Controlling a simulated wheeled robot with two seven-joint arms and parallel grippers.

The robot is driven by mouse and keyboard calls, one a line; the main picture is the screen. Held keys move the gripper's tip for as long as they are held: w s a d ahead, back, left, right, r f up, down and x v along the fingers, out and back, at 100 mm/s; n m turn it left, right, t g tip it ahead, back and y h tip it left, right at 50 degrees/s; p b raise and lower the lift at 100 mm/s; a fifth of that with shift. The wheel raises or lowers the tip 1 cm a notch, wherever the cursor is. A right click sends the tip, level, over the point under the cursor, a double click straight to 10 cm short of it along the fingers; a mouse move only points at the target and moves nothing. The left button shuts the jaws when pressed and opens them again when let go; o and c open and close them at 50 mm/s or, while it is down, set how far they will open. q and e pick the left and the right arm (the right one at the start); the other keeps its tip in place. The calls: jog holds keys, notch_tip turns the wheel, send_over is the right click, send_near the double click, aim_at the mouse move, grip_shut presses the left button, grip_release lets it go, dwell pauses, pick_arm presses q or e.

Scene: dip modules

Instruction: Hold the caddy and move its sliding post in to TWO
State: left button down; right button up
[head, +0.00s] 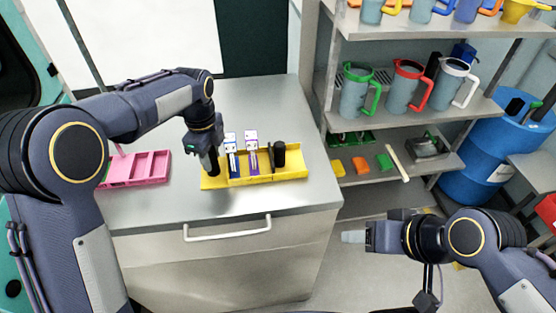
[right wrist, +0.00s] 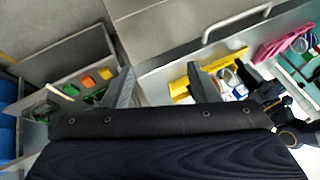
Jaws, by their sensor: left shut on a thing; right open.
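The yellow caddy (head: 292,173) sits on the grey counter in the head view, near its front edge. A blue-and-white item (head: 232,160) and a purple-and-white item (head: 252,157) stand in it. A black post (head: 279,154) stands upright toward its right end. My left gripper (head: 211,172) points down at the caddy's left end and is shut on the caddy; its fingertips are hard to make out. My right gripper (head: 355,237) is open and empty, in front of and right of the counter, apart from the caddy. The caddy also shows in the right wrist view (right wrist: 183,88), beyond the right finger.
A pink divided tray (head: 140,168) lies on the counter left of the caddy. A shelf rack (head: 420,107) with jugs and small coloured items stands at the right, beside a blue barrel (head: 490,150). The counter behind the caddy is clear. A drawer handle (head: 228,231) juts out in front.

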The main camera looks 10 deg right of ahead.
jog(key=shift+w+r, duration=0.1)
jog(key=shift+w, duration=0.05)
jog(key=c, duration=0.5)
jog(key=shift+w+a+r+m+g+y, duration=0.15)
jog(key=shift+w+m+g+y, duration=0.15)
jog(key=shift+m, duration=0.3)
jog(key=shift+c, duration=1.2)
jog(key=w+m+g+y, duration=0.1)
jog(key=w+m, duration=0.1)
jog(key=w+r+m+g+y, duration=0.1)
jog(key=w, duration=0.1)
jog(key=shift+w+a+r+m+g+y, duration=0.2)
jog(key=shift+w+m+g+y, duration=0.1)
jog(key=shift+w+m, duration=0.1)
grip_shut()
jog(key=m+t+y, duration=0.2)
jog(key=m+y, duration=0.9)
jog(key=m, duration=0.3)
send_near(278, 154)
jog(key=w+a, duration=0.2)
jog(key=a, duration=0.1)
jog(key=w+a, duration=0.1)
jog(key=shift+a+r, duration=0.25)
jog(key=shift+r, duration=0.1)
